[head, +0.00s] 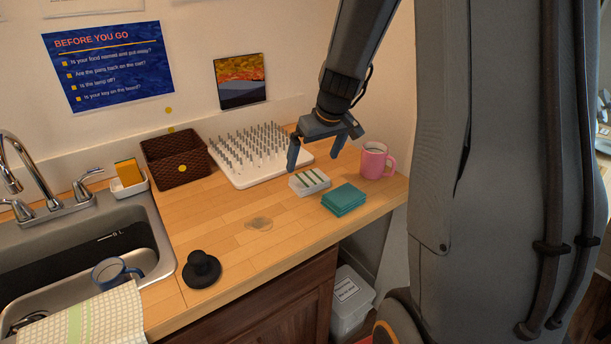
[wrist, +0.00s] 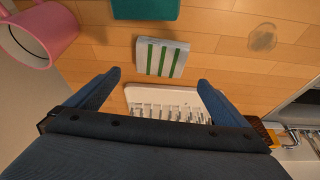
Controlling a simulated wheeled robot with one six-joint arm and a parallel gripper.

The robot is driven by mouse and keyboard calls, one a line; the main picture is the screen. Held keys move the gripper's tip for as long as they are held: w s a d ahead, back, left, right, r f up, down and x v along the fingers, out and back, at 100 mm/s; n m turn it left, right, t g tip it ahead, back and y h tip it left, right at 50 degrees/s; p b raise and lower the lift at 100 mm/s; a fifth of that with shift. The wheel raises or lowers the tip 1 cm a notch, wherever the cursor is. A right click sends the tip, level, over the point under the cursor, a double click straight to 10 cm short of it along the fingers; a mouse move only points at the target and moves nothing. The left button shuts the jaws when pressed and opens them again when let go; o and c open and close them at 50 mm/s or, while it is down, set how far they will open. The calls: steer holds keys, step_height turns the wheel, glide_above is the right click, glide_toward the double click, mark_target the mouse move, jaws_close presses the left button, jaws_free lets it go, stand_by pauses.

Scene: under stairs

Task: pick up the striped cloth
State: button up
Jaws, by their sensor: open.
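The striped cloth (head: 310,182) is a small folded white square with green stripes, lying flat on the wooden counter. In the wrist view the cloth (wrist: 162,58) shows ahead of the fingertips, roughly centred between them, with its stripes running up and down the picture. My gripper (head: 318,154) is open and empty, pointing down above the counter near the cloth, apart from it. Both fingers of my gripper (wrist: 158,78) show in the wrist view with nothing between them touching.
A teal folded cloth (head: 344,200) lies close by. A pink mug (head: 374,163) stands to the right. A white pegged drying rack (head: 246,179) is behind, beside a brown basket (head: 160,146). A black stopper (head: 201,268) and the sink (head: 150,215) are left.

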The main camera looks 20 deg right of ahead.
mark_target(310, 178)
steer(key=shift+s+f+p+x, duration=0.1)
steer(key=shift+s+p+x, duration=0.1)
steer(key=shift+x, duration=1)
steer(key=shift+s+f+p+x, duration=0.1)
steer(key=shift+s+p+x, duration=0.1)
steer(key=shift+x, duration=1)
steer(key=shift+s+f+p+x, duration=0.1)
steer(key=shift+s+p+x, duration=0.1)
steer(key=shift+x, duration=1)
steer(key=shift+r, duration=0.1)
steer(key=c, duration=1)
steer(key=shift+r+b, duration=0.4)
steer(key=shift+r, duration=4.6)
